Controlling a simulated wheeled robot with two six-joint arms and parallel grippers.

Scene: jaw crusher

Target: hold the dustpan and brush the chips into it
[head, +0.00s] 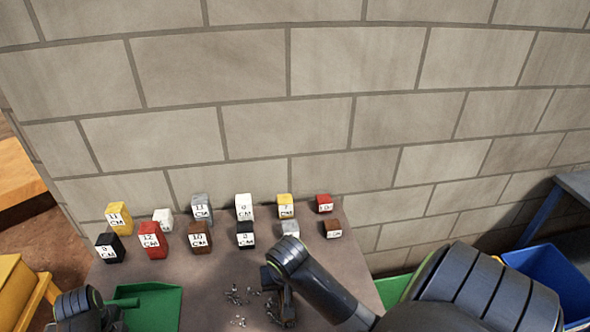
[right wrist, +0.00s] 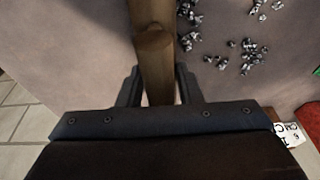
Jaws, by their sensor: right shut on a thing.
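The green dustpan (head: 155,307) lies at the front left of the table, its handle (head: 124,303) pointing left. My left gripper (head: 108,316) is at the handle; its fingers are too dark and cut off to show whether they grip it. My right gripper (head: 277,284) is shut on the brown wooden handle of the brush, which also shows in the right wrist view (right wrist: 154,55). The brush (head: 288,307) is near the table's front middle; its bristles are not clearly visible. Grey metal chips (head: 238,295) lie scattered between dustpan and brush, and beside the handle in the right wrist view (right wrist: 245,55).
Several labelled coloured blocks stand in rows behind, including a red one (head: 152,240) and a black one (head: 108,247). A brick wall (head: 350,120) closes the back. A blue bin (head: 550,280) is at right, a yellow stand (head: 20,290) at left. Table between blocks and dustpan is clear.

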